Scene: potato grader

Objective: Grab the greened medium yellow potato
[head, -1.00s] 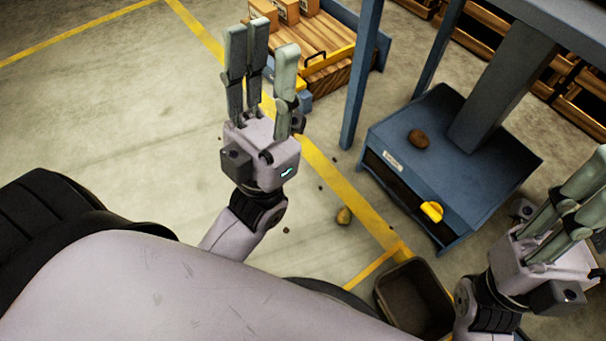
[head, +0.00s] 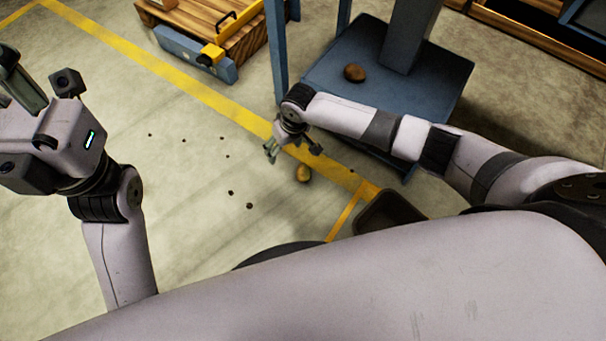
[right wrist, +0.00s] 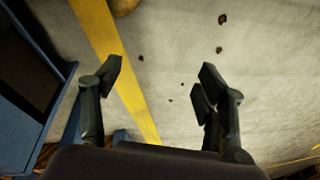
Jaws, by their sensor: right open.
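A yellowish potato (head: 303,173) lies on the concrete floor beside the yellow line. Whether it is greened is too small to tell. Its edge also shows at the top of the right wrist view (right wrist: 124,5). My right gripper (head: 290,150) points down close to the potato, just above and left of it in the head view. Its fingers (right wrist: 160,75) are spread with nothing between them. My left gripper (head: 25,90) is at the left edge, partly cut off, away from the potato. A brown potato (head: 355,73) rests on the blue machine's low top.
The blue machine base (head: 440,85) stands behind my right arm. A dark bin (head: 385,212) sits right of the floor potato. A wooden pallet (head: 205,22) with a yellow bar is at the back. Small dark clods (head: 230,192) dot the open floor.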

